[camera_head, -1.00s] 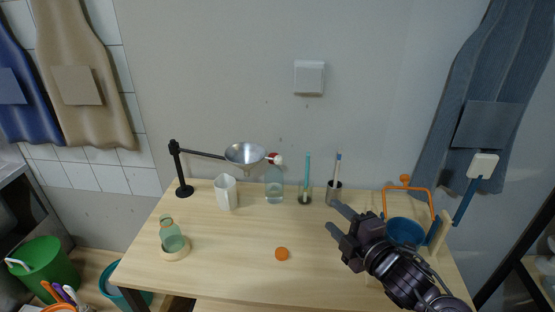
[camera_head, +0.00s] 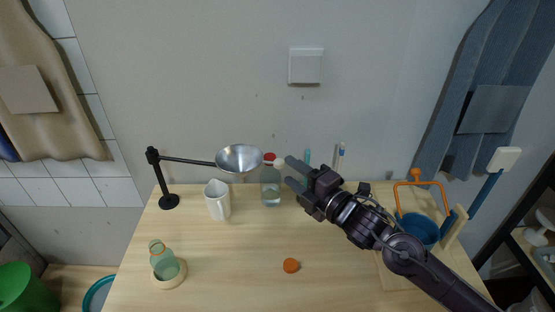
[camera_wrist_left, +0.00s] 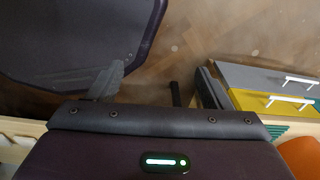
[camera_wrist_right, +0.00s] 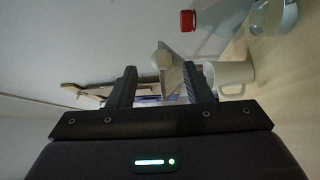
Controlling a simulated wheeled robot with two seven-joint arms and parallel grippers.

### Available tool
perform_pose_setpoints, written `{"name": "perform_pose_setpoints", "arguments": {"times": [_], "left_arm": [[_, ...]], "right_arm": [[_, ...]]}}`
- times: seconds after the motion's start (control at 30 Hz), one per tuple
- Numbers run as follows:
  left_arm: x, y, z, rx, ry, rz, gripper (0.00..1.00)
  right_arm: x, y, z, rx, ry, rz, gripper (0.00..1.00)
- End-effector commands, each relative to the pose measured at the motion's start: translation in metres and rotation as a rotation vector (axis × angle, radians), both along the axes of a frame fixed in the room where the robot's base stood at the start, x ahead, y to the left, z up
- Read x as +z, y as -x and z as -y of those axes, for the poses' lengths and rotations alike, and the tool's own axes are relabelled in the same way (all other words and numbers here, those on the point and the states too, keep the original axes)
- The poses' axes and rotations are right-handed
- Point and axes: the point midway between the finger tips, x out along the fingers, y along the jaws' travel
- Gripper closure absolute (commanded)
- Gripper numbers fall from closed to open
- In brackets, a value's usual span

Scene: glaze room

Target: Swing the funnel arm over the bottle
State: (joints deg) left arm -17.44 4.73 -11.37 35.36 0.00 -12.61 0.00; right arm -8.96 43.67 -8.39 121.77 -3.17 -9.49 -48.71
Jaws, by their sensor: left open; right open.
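The funnel arm is a thin black bar (camera_head: 190,161) on a black post (camera_head: 165,185) at the table's back left. It carries a metal funnel (camera_head: 240,157) with a white knob (camera_head: 280,163) at its right end. The funnel hangs between the white jug and the clear bottle, away from the green glass bottle (camera_head: 164,262), which stands in a round wooden holder (camera_head: 171,281) at front left. My right gripper (camera_head: 289,173) is open, just right of the knob; in the right wrist view the knob (camera_wrist_right: 161,59) shows between the fingertips. My left gripper (camera_wrist_left: 155,82) is open and empty above the floor.
A white jug (camera_head: 217,200) and a clear bottle with a red cap (camera_head: 270,186) stand near the funnel. An orange disc (camera_head: 291,265) lies at the front middle. A blue bucket (camera_head: 419,230) stands right. The table's middle is clear.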

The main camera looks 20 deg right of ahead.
Motion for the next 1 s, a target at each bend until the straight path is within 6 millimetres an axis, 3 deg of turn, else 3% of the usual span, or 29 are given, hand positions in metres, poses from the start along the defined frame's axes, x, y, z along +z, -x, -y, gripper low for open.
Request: {"name": "perform_pose_setpoints", "arguments": {"times": [0.13,0.3,0.5,0.7,1.0], "left_arm": [[0.008,0.015,0.007,-0.001,0.007,-0.022,0.28],[0.014,0.008,0.007,-0.002,0.009,-0.011,0.28],[0.018,-0.016,0.007,-0.002,0.009,0.025,0.28],[0.017,-0.014,0.005,-0.001,0.006,0.02,0.28],[0.016,-0.003,0.002,0.0,0.002,0.005,0.28]], "right_arm": [[0.004,-0.021,-0.008,-0.001,-0.003,0.003,0.55],[0.003,-0.039,-0.016,-0.001,-0.003,0.001,0.55],[0.0,-0.047,-0.021,0.001,0.0,0.0,0.55],[0.0,-0.047,-0.021,0.001,0.0,-0.001,0.55],[0.0,-0.047,-0.02,0.0,0.0,-0.001,0.91]]}}
